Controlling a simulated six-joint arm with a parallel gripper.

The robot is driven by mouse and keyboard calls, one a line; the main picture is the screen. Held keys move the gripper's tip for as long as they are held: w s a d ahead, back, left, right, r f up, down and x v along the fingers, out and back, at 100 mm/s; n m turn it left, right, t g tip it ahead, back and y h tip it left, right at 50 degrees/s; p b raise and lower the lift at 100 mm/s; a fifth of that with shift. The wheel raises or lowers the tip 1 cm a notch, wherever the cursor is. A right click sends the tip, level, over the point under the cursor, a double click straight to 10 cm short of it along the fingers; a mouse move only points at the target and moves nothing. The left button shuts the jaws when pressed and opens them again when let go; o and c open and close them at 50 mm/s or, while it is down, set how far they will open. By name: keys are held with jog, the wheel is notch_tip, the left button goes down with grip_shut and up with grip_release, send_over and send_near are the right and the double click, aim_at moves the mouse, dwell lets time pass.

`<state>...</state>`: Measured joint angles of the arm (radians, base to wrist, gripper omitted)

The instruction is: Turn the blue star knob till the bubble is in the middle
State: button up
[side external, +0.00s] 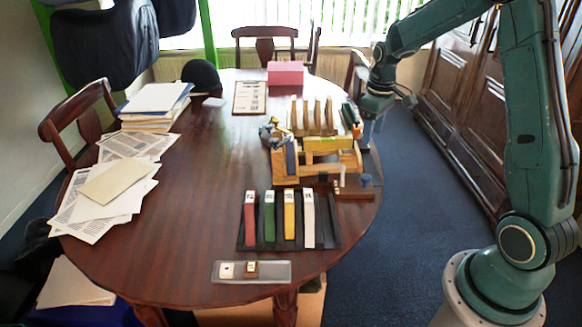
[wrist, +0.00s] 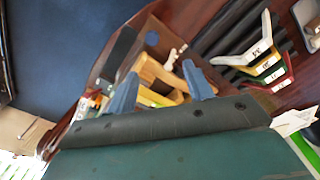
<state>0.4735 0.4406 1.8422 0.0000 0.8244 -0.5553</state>
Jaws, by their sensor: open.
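The blue star knob (side external: 366,180) sits at the right end of a low brown block (side external: 352,194) near the table's right edge. In the wrist view the knob (wrist: 152,38) shows as a small dark blue disc beyond my fingers. My gripper (wrist: 162,88) has its two blue fingers spread apart, with nothing held between them. In the side view my gripper (side external: 374,122) is above the table's right edge, behind and higher than the knob, clear of it. I cannot make out the bubble in either view.
A yellow wooden fixture (side external: 322,158) stands beside the knob, with upright wooden pieces behind it. A black rack (side external: 262,242) with coloured, numbered pieces stands in front. A clear tray (side external: 282,272) lies near the front edge. Papers (side external: 85,208) cover the left; the table's middle is clear.

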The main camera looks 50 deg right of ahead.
aim_at(366, 177)
jog(key=d+f, duration=0.2)
jog(key=shift+w+d+f, duration=0.1)
jog(key=shift+w+f, duration=0.1)
jog(key=shift+f, duration=0.2)
jog(key=shift+f, duration=0.15)
notch_tip(366, 177, down, 14)
jog(key=shift+r, duration=0.25)
dwell(0.3)
jog(key=c, duration=0.9)
